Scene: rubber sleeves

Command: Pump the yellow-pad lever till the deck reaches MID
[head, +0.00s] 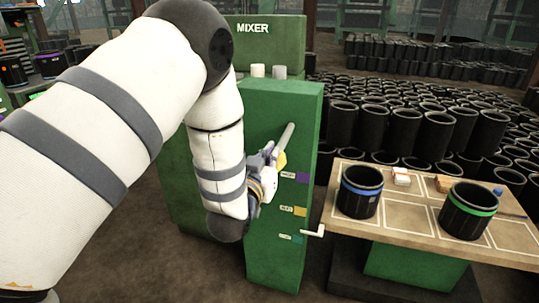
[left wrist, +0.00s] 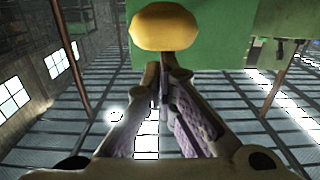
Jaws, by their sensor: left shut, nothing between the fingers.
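The lever (head: 287,138) is a pale bar slanting from the side of the green mixer cabinet, with a yellow pad (head: 281,160) at its lower end. The pad also shows large in the left wrist view (left wrist: 165,27). My left gripper (head: 269,153) is shut and empty, right by the pad; contact cannot be told. The deck (head: 405,203) is a tan top on a green base. A white pointer (head: 313,231) at its left edge stands between the yellow mark (head: 300,212) and the teal mark (head: 298,239), nearer the teal. The small lettering is hard to read. My right gripper is out of view.
A blue-banded black sleeve (head: 360,192) and a green-banded one (head: 468,211) stand on the deck, with small items behind them. Many black sleeves (head: 437,135) crowd the floor beyond. A purple mark (head: 303,178) is higher on the cabinet (head: 268,110).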

